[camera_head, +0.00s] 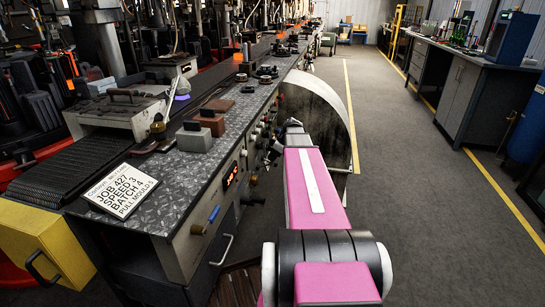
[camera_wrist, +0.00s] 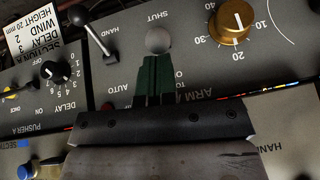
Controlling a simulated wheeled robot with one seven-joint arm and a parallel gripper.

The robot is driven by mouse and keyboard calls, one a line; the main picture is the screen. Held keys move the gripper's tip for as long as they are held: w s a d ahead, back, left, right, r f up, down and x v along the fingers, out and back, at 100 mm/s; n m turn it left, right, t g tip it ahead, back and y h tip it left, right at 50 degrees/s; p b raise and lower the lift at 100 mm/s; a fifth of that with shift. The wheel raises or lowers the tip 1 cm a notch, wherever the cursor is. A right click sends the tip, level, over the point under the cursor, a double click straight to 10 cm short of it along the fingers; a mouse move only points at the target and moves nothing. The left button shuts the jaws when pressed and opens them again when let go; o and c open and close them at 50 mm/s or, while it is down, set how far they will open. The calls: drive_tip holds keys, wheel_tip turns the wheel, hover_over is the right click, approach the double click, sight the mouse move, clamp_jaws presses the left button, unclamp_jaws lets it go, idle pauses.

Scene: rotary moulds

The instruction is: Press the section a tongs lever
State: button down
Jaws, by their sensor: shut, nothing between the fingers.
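In the wrist view my gripper (camera_wrist: 157,58) is shut and empty, its green fingers side by side over a dark control panel (camera_wrist: 192,60). A round grey knob (camera_wrist: 158,39) shows just beyond the fingertips, below the upside-down word SHUT; whether they touch I cannot tell. No tongs label is readable, so I cannot tell which of these is the tongs lever. A card (camera_wrist: 33,29) reading SECTION A is at top left.
A brass dial (camera_wrist: 230,22) and a black delay dial (camera_wrist: 55,73) flank the knob. In the head view a long machine bench (camera_head: 215,165) runs along the left, with a large round guard (camera_head: 325,105) beyond my arm. The grey floor (camera_head: 420,190) at right is clear.

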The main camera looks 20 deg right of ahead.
drive_tip(key=shift+s+d+f+y, duration=0.15)
drive_tip(key=shift+d+f+y, duration=0.05)
drive_tip(key=shift+f+y, duration=0.2)
wheel_tip(320, 180, down, 8)
drive_tip(key=s+d+t+y, duration=0.1)
drive_tip(key=d+t+y, duration=0.1)
drive_tip(key=t+y, duration=0.2)
drive_tip(key=shift+s+t+y, duration=0.15)
drive_tip(key=shift+t+y, duration=0.15)
drive_tip(key=shift+y, duration=1.2)
drive_tip(key=shift+r, duration=0.15)
